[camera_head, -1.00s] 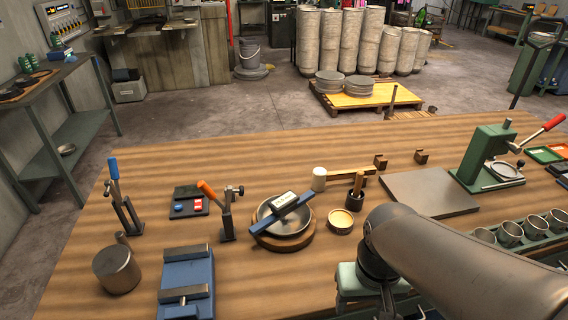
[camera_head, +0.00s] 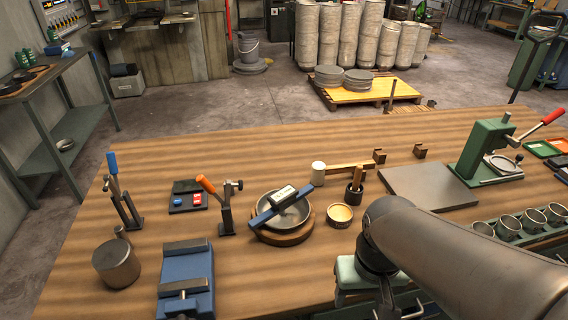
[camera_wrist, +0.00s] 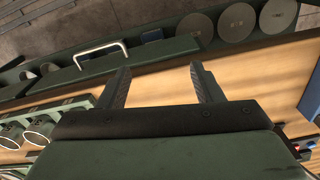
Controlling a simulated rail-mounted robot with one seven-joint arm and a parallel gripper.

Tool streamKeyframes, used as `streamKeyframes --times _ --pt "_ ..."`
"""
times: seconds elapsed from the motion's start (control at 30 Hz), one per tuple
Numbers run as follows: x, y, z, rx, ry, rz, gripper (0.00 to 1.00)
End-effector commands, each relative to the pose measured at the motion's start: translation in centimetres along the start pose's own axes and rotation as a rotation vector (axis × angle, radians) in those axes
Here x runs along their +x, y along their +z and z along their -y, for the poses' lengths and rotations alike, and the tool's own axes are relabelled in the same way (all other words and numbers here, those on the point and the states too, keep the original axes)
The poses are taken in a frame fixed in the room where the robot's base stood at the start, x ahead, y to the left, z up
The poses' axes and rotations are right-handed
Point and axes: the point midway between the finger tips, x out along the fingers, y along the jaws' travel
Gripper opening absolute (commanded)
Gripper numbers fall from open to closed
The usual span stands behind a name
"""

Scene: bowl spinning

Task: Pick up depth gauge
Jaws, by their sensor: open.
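The depth gauge (camera_head: 270,208) is a blue bar with a pale display block. It lies slanted across the rim of a metal bowl (camera_head: 296,213), which sits on a round wooden base (camera_head: 287,238). My gripper's green body shows at the lower middle of the head view, to the right of the gauge and nearer the front edge; its fingertips cannot be made out there. In the wrist view my gripper (camera_wrist: 162,85) has two dark fingers standing apart with nothing between them. The gauge is not recognisable in the wrist view.
An orange-handled clamp (camera_head: 225,210) stands just left of the bowl. A white-headed mallet (camera_head: 318,174), a small round dish (camera_head: 340,214) and a dark holder (camera_head: 354,196) stand to its right. A blue vise (camera_head: 186,272) is at front left. Bare wood lies in front of the bowl.

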Motion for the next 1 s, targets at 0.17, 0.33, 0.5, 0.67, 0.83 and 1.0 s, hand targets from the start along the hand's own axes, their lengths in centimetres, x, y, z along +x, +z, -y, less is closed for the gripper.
streamKeyframes --times 0.17,0.33,0.5,0.67,0.83,1.0 --pt "0.0 0.0 0.0 0.0 0.0 0.0 0.6" --pt "-0.5 -0.8 0.2 0.016 -0.001 0.0 0.6" --pt "-4.4 -7.2 1.8 0.179 -0.01 0.008 0.6" --pt "-9.2 -16.2 5.6 0.448 -0.007 0.025 0.6" --pt "-12.5 -23.2 10.2 0.7 0.01 0.03 0.6" --pt "-13.9 -26.4 13.1 0.844 0.023 0.028 0.6"
